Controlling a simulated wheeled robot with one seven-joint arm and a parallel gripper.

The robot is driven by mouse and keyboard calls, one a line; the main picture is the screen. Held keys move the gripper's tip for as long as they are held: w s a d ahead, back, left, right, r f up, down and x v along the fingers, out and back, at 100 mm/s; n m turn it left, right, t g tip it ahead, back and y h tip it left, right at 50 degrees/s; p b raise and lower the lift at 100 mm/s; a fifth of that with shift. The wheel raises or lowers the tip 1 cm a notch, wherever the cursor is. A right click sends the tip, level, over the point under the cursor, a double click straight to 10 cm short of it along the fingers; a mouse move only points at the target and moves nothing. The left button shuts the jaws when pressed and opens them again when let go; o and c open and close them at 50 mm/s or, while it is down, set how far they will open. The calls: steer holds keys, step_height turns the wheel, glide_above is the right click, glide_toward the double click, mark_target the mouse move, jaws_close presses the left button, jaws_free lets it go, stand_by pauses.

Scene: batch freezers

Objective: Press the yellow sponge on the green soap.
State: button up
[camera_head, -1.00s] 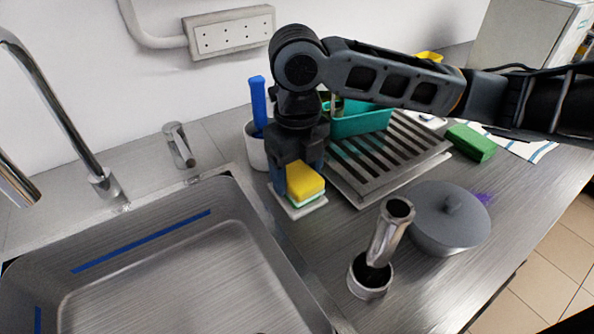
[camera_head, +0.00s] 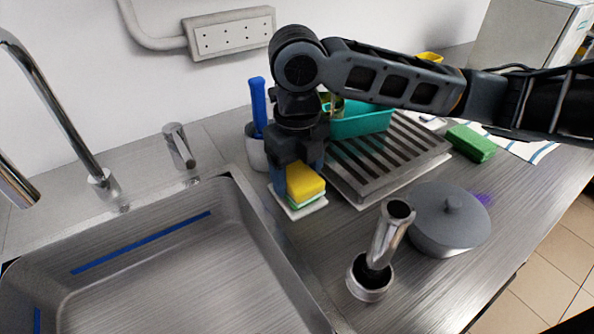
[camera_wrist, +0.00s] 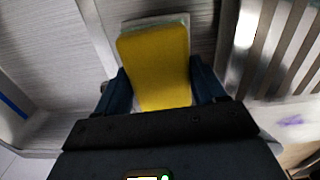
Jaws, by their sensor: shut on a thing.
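The yellow sponge (camera_head: 305,181) is held between the two fingers of my gripper (camera_head: 300,176), which points down beside the sink. In the wrist view the sponge (camera_wrist: 158,65) fills the space between the dark blue fingers of my gripper (camera_wrist: 162,82). A thin green layer (camera_head: 309,203) shows right under the yellow, just above a white dish (camera_head: 292,213). I cannot tell whether this green is the soap or the sponge's own underside. In the wrist view a pale edge of the dish (camera_wrist: 150,22) shows beyond the sponge. The contact under the sponge is hidden.
A steel sink (camera_head: 190,270) lies to the left. A slatted drying rack (camera_head: 395,155) and a teal bin (camera_head: 362,122) stand right and behind. A green block (camera_head: 471,143), a grey lidded pot (camera_head: 448,218) and a metal cylinder (camera_head: 370,280) are further right. A blue-handled brush (camera_head: 258,105) stands behind.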

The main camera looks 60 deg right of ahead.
mark_target(297, 173)
steer(key=shift+r+p, duration=2.2)
steer(key=shift+r, duration=1.25)
steer(key=shift+a+f, duration=0.1)
